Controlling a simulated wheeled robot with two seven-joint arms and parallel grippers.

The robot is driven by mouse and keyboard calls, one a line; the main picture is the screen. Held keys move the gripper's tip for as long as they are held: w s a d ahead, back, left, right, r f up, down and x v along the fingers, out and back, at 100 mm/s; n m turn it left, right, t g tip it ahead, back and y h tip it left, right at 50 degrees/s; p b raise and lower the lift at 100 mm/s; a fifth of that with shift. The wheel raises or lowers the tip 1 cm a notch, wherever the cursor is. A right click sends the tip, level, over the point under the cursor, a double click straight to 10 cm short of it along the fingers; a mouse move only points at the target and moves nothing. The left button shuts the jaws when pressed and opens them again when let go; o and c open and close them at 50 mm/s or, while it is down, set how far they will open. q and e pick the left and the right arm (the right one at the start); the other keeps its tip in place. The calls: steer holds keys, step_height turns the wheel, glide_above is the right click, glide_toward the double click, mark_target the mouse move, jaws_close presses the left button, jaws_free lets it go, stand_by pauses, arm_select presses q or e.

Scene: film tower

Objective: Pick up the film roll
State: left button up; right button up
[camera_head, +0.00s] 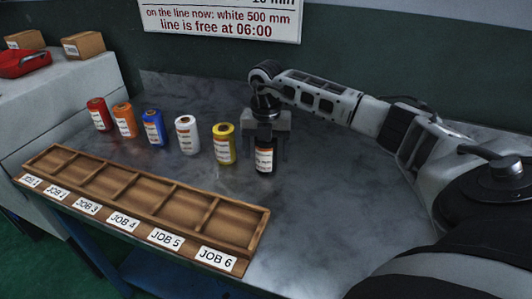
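Film rolls stand upright in a row on the grey table: red (99,114), orange (124,120), blue (153,128), white (187,135), yellow (224,144) and black (264,157). Each has a pale label. My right gripper (266,150) points down over the black roll, with one finger on each side of it. The fingers look spread, with a small gap beside the roll. The top of the black roll is hidden by the gripper. My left gripper is out of view.
A wooden tray (247,234) with compartments labelled JOB 1 to JOB 6 lies in front of the rolls, and its compartments look empty. A wall sign (220,19) reads "on the line now: white 500 mm". A side counter at left holds cardboard boxes (84,45) and a red object (22,63).

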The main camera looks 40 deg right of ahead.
steer(key=c, duration=1)
steer(key=shift+c, duration=0.2)
steer(key=shift+r, duration=0.1)
